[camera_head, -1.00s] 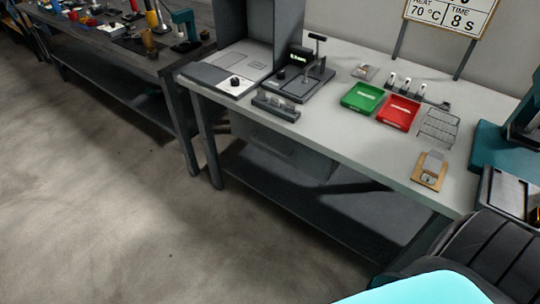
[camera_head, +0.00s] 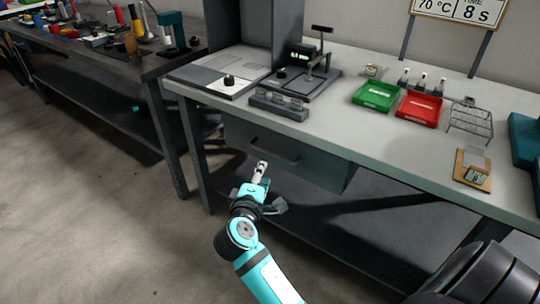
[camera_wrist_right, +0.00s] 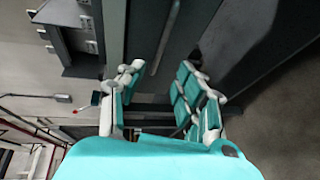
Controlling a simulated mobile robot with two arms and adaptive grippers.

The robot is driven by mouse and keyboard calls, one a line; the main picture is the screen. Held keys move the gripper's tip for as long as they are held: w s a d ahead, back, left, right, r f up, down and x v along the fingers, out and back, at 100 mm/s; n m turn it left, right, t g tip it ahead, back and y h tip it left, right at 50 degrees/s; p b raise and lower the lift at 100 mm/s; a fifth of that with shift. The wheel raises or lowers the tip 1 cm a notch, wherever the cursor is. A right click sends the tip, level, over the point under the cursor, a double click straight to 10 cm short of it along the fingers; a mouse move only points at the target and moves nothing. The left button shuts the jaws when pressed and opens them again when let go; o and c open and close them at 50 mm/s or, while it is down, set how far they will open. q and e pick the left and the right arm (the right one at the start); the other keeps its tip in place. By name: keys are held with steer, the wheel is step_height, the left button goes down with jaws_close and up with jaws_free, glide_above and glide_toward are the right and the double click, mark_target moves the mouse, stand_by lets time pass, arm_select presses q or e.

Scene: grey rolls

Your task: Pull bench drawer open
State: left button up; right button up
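The grey bench drawer (camera_head: 315,169) hangs under the left part of the bench top and looks shut. Its bar handle (camera_head: 272,153) runs along the front. My right gripper (camera_head: 270,188) is in front of and below the handle in the head view, with its fingers spread. In the right wrist view the gripper (camera_wrist_right: 160,95) is open and empty, and the handle (camera_wrist_right: 166,40) lies ahead, roughly between the fingers and apart from them. My left gripper is not in view.
The grey bench (camera_head: 400,150) carries a green tray (camera_head: 376,96), a red tray (camera_head: 419,107), a wire rack (camera_head: 471,119) and a grey roll holder (camera_head: 279,103). A lower shelf (camera_head: 370,235) lies under the drawer. A second bench (camera_head: 120,75) stands to the left. The floor in front is clear.

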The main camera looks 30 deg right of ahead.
mark_target(270, 154)
steer(key=b+x, duration=0.1)
steer(key=x, duration=1.1)
steer(key=shift+w+d+f+b, duration=0.1)
steer(key=shift+w+d+b, duration=0.05)
steer(key=shift+w+b, duration=0.15)
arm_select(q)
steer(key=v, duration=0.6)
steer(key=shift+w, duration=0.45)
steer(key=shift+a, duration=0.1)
arm_select(e)
steer(key=shift+s, duration=0.1)
jaws_close()
